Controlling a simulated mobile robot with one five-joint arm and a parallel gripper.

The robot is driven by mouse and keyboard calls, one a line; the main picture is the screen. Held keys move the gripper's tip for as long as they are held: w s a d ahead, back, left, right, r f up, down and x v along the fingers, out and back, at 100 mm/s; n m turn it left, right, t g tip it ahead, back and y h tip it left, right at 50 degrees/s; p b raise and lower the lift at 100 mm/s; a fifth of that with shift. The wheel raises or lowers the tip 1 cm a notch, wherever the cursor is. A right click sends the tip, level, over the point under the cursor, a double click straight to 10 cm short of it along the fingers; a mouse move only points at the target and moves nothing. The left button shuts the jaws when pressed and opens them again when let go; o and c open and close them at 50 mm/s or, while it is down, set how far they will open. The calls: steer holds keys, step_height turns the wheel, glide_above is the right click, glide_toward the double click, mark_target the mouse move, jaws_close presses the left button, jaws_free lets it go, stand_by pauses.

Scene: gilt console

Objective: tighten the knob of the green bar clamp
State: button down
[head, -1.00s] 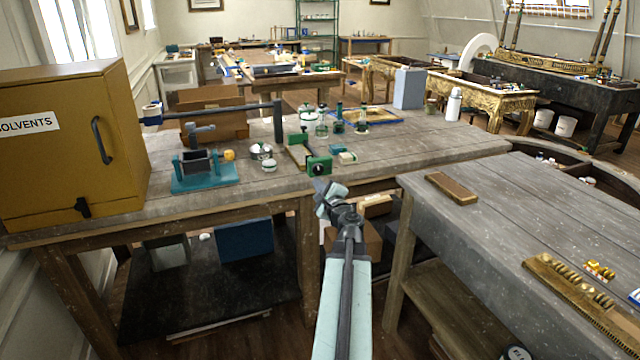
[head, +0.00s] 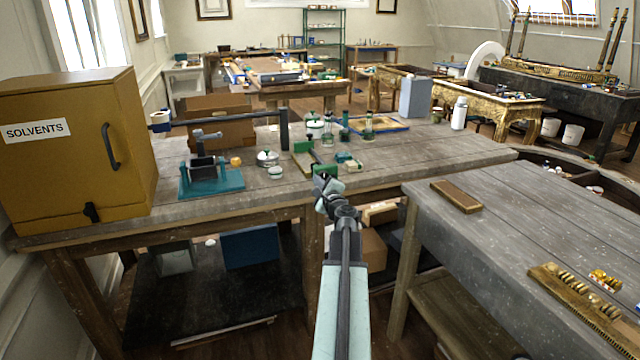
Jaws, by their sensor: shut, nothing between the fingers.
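The green bar clamp (head: 302,147) lies on the grey wooden bench, with one green block at its far end and another green block (head: 326,170) at the bench's front edge. My gripper (head: 327,186) is right in front of that near block and overlaps its lower part in the head view. Its fingers are shut and empty. The clamp's knob is hidden behind my gripper. I cannot tell whether my gripper touches the clamp.
A teal vise (head: 210,182), a small orange item (head: 236,162) and glass jars stand around the clamp. The yellow solvents cabinet (head: 60,165) is at left. A second bench (head: 530,215) is close on the right, with a brown block (head: 456,196) on it.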

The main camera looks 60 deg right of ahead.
steer(key=shift+w, duration=0.35)
steer(key=shift+s+d+f, duration=0.1)
steer(key=shift+d+f, duration=0.1)
steer(key=shift+d, duration=0.1)
